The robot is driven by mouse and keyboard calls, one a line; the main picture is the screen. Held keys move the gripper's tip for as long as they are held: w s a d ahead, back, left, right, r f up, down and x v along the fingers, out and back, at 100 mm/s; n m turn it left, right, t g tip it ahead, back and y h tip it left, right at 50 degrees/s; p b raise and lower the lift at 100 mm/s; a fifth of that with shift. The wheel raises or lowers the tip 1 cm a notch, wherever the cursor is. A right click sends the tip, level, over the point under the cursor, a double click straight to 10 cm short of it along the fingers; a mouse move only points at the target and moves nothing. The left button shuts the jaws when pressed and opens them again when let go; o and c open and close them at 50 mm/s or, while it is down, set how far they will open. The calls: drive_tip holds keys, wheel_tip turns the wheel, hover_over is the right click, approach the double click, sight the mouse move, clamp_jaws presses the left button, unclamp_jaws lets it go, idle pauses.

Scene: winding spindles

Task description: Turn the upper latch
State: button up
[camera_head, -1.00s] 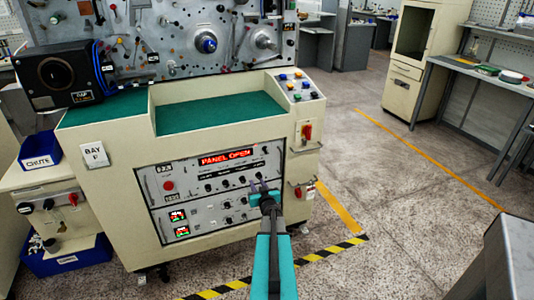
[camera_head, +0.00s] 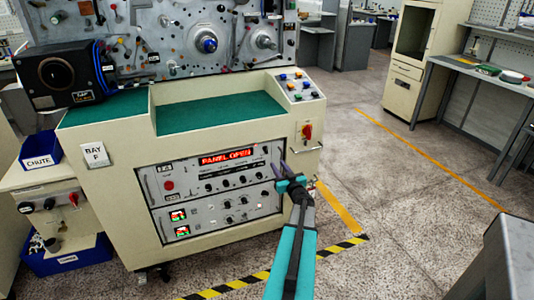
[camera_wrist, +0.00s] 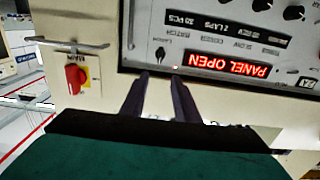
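My gripper (camera_head: 282,168) is in front of the right edge of the machine's front panel (camera_head: 215,163). In the wrist view, which is turned over, its two dark fingers (camera_wrist: 159,75) are apart with nothing between them. Their tips overlap the panel's edge, near a small dark round fitting (camera_wrist: 160,53) and the red PANEL OPEN display (camera_wrist: 228,65). The display also shows in the head view (camera_head: 226,157). I cannot tell for certain which fitting is the upper latch. A silver upright handle (camera_wrist: 131,25) is on the panel's side. Whether the fingers touch the panel is unclear.
A red switch on a yellow plate (camera_wrist: 75,77) and a silver bar handle (camera_wrist: 72,45) are beside the panel. The switch also shows in the head view (camera_head: 307,131). A green-topped ledge (camera_head: 215,111) lies above.

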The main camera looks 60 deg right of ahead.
sight(267, 149)
drive_tip(key=shift+p+x, duration=0.75)
drive_tip(key=shift+x, duration=6.15)
drive_tip(key=shift+s, duration=0.1)
